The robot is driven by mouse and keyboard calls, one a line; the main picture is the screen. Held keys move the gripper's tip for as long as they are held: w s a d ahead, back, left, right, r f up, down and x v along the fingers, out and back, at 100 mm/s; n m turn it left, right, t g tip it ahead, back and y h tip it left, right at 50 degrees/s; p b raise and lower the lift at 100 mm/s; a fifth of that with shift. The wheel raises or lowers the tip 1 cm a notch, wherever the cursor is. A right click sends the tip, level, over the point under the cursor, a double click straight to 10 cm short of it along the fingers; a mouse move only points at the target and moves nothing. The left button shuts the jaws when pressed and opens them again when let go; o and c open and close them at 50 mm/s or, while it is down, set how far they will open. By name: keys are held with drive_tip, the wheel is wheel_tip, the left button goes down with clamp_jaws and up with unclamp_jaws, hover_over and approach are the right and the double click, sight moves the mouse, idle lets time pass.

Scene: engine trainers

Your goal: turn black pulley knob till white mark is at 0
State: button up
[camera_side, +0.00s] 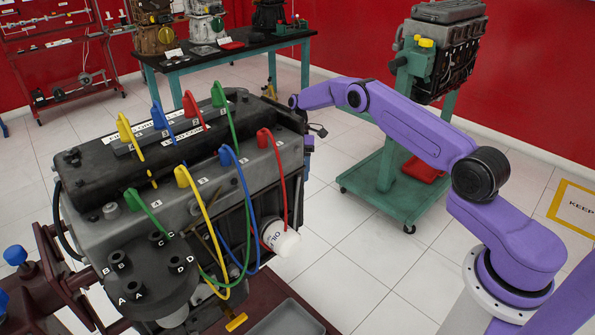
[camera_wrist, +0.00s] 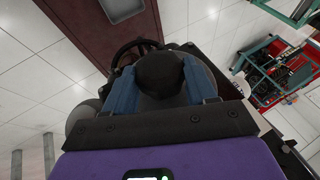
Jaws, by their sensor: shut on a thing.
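The black pulley knob (camera_wrist: 160,70) is in the middle of the wrist view, in front of a larger dark round part. My gripper (camera_wrist: 161,82) is shut on it, with one blue finger on each side of the knob. In the side view my gripper (camera_side: 308,143) is at the far right end of the engine (camera_side: 150,190), and the engine hides the knob there. I cannot see the white mark or the 0 in either view.
Coloured leads stand along the engine top, and a white oil filter (camera_side: 283,239) sticks out of its side. A green stand (camera_side: 390,190) with another engine is behind my arm. A grey tray (camera_side: 287,320) lies at the front. The tiled floor on the right is mostly clear.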

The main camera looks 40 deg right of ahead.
drive_tip(key=shift+w+a+g, duration=0.1)
drive_tip(key=shift+w+g, duration=0.1)
drive_tip(key=shift+g, duration=0.3)
idle(0.3)
drive_tip(key=o, duration=1)
drive_tip(key=shift+o, duration=0.2)
drive_tip(key=shift+r, duration=0.1)
wheel_tip(320, 180, up, 3)
drive_tip(key=shift+s+r, duration=0.95)
drive_tip(key=shift+s, duration=0.05)
drive_tip(key=s+r, duration=0.7)
drive_tip(key=s, duration=0.5)
drive_tip(key=shift+a+r, duration=0.4)
